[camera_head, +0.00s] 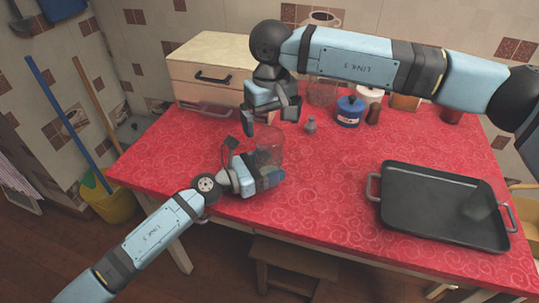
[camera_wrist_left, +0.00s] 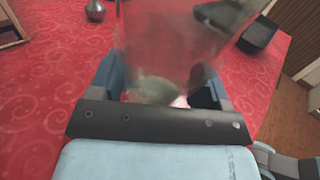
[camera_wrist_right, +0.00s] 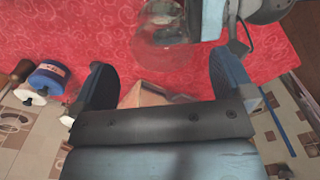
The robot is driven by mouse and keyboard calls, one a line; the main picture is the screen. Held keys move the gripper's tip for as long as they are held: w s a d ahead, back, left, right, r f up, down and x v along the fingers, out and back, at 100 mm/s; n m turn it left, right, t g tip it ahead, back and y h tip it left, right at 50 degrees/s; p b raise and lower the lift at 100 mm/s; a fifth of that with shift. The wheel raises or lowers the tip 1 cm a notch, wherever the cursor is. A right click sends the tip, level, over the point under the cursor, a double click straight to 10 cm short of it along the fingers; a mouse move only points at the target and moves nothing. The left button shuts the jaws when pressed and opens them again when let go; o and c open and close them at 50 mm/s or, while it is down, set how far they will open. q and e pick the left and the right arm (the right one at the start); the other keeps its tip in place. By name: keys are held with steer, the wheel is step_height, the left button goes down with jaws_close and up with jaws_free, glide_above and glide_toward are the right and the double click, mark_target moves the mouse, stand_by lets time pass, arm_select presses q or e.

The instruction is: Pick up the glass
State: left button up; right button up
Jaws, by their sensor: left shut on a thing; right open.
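The glass (camera_head: 269,140) is clear and see-through, near the left front part of the red counter (camera_head: 320,185). My left gripper (camera_head: 260,168) is shut on the glass low on its side. In the left wrist view the glass (camera_wrist_left: 165,45) stands between the fingers (camera_wrist_left: 155,78). I cannot tell whether its base touches the counter. My right gripper (camera_head: 272,116) is open and empty, above and behind the glass. In the right wrist view the glass (camera_wrist_right: 165,42) shows beyond the open fingers (camera_wrist_right: 160,68), apart from them.
A black two-handled tray (camera_head: 430,200) lies at the right. A drawer box (camera_head: 210,75) stands back left. The counter's middle is clear.

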mark_target(270, 143)
step_height(270, 143, down, 7)
steer(key=shift+w+a, duration=0.15)
steer(key=c, duration=1.1)
arm_select(q)
steer(key=o, duration=1.1)
arm_select(e)
steer(key=shift+o, duration=0.2)
step_height(270, 143, up, 10)
